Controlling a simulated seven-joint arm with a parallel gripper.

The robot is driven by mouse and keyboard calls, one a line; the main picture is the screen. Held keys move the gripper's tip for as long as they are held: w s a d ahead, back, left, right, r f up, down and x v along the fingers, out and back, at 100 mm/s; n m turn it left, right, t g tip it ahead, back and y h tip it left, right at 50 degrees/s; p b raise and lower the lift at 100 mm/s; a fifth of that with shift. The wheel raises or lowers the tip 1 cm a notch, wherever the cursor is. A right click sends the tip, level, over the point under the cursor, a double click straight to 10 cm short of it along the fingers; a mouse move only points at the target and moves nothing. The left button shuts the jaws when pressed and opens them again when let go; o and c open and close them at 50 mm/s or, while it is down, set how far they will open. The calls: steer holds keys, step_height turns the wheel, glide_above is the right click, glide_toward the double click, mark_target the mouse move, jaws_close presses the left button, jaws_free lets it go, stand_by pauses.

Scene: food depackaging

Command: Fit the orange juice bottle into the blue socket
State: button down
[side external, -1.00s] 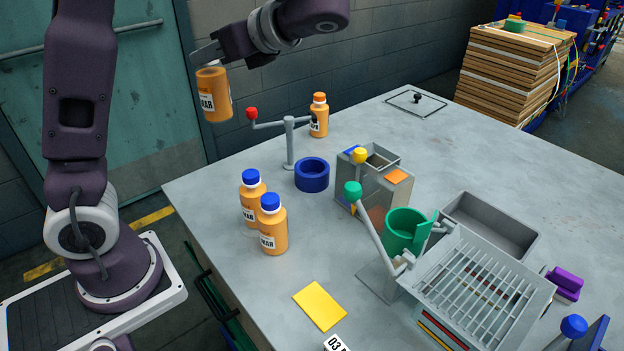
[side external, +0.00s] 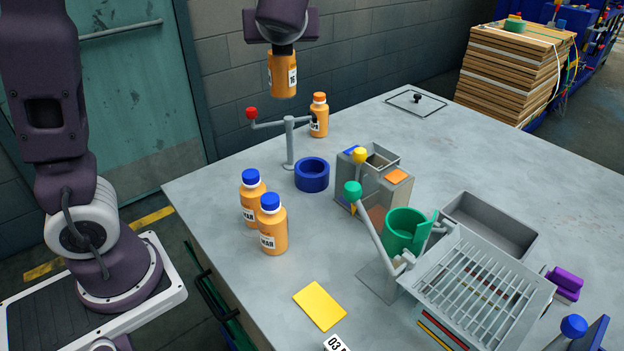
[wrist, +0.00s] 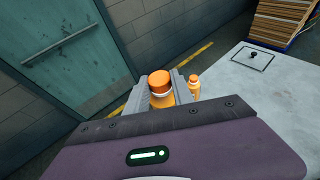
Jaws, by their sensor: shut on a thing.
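My gripper (side external: 282,47) is shut on an orange juice bottle (side external: 283,76) and holds it upright, high above the far left part of the table. In the wrist view the held bottle's orange cap (wrist: 159,82) shows between the fingers (wrist: 160,95). The blue socket (side external: 312,175), a short open ring, stands on the table below and a little to the right of the held bottle in the side view. It looks empty. The gripper hides the top of the held bottle in the side view.
A grey post (side external: 290,145) with a red-knobbed arm stands beside the socket. Another orange-capped bottle (side external: 319,116) stands behind it. Two blue-capped bottles (side external: 250,199) (side external: 273,225) stand in front. A grey box (side external: 375,190) and a green cup (side external: 404,232) are to the right.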

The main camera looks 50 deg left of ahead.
steer(key=w+d+m+t+h, duration=0.3)
steer(key=d+m+t+h, duration=0.1)
steer(key=d, duration=0.1)
step_height(320, 180, down, 21)
steer(key=shift+y, duration=0.3)
steer(key=shift+a+f, duration=0.1)
steer(key=shift+f, duration=0.05)
steer(key=c, duration=1.1)
jaws_free()
